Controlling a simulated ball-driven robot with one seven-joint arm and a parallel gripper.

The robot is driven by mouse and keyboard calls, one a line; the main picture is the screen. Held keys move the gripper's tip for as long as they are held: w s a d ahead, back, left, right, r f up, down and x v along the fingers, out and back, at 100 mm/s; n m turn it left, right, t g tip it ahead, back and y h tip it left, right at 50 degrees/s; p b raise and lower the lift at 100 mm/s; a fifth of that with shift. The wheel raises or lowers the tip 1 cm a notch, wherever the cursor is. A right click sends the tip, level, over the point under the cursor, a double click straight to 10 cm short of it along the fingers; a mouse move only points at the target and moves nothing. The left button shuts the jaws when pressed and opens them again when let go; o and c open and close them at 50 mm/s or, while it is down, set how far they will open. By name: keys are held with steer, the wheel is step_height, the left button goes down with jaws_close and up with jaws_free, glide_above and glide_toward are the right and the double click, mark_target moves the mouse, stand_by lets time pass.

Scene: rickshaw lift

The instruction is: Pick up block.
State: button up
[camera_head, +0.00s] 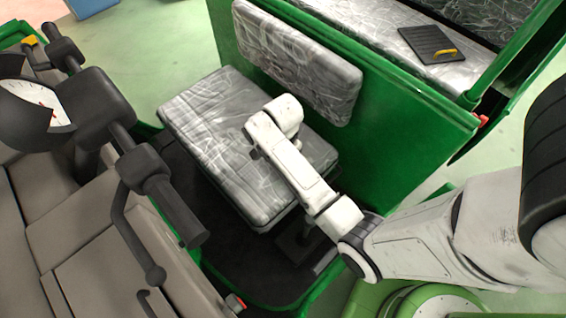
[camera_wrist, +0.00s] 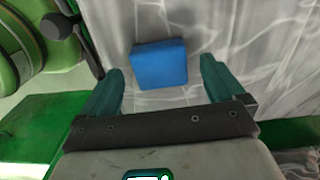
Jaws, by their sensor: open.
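A blue block (camera_wrist: 159,65) lies on the grey, plastic-wrapped seat in the wrist view. My gripper (camera_wrist: 162,84) is open, with its two teal fingers on either side of the view and the block between and slightly beyond their tips. I cannot tell whether the fingers are level with the block or above it. In the head view my arm reaches over the driver's seat (camera_head: 190,125) of the green rickshaw, and the block is hidden there behind my arm.
A seat backrest (camera_head: 300,60) and a green partition (camera_head: 400,125) stand behind the seat. Handlebars with a gauge (camera_head: 40,105) are at the left. A dark board with a yellow handle (camera_head: 431,44) lies on the rear seat.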

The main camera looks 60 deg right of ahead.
steer(key=shift+f, duration=1.2)
steer(key=shift+c, duration=0.4)
steer(key=c, duration=1)
step_height(320, 180, up, 10)
steer(key=shift+r, duration=0.1)
